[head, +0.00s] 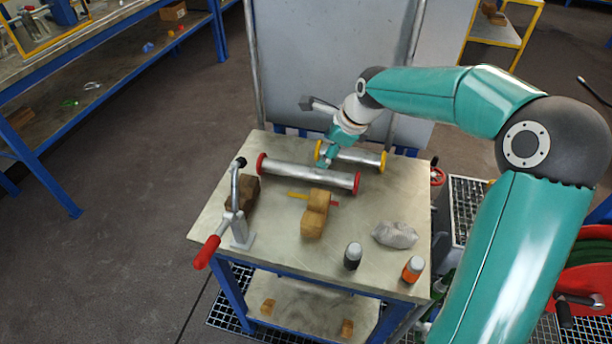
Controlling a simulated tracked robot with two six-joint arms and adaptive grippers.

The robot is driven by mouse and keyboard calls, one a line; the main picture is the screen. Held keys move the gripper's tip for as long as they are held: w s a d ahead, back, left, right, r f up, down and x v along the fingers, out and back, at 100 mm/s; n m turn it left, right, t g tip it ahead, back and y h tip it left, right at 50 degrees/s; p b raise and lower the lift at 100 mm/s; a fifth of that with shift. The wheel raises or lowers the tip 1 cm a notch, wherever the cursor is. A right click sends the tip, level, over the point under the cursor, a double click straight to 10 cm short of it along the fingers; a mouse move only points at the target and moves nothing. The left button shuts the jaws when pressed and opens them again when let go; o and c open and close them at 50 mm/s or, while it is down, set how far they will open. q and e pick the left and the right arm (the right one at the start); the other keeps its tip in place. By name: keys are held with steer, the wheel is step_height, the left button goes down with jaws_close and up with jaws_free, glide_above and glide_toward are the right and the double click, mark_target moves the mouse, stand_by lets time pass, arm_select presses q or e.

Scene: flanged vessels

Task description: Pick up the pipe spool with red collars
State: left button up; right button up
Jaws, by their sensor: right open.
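The pipe spool with red collars (300,175) is a grey metal tube with a red ring at each end. It lies on the cart's top (275,230), slanting slightly down to the right. A second spool with yellow collars (358,156) lies just behind it. My right gripper (324,162) reaches down from the upper right. Its fingertips are at the back edge of the red-collared spool, near its middle, and partly overlap the yellow-collared spool. It is open, and I cannot tell whether it touches either spool. My left gripper is not in view.
A red-handled clamp (238,220) stands at the cart's left edge beside a dark wooden block (247,190). A grey panel (330,60) rises behind.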

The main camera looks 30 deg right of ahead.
mark_target(310, 170)
steer(key=x, duration=0.9)
steer(key=shift+s+d+f+p, duration=0.15)
steer(key=shift+d+f+p, duration=0.15)
steer(key=shift+d+f, duration=0.05)
steer(key=shift+w+a+f, duration=0.15)
steer(key=shift+w+f, duration=0.15)
steer(key=shift+f, duration=0.15)
steer(key=p+x, duration=0.1)
steer(key=x, duration=0.3)
steer(key=shift+w+a+f, duration=0.1)
jaws_close()
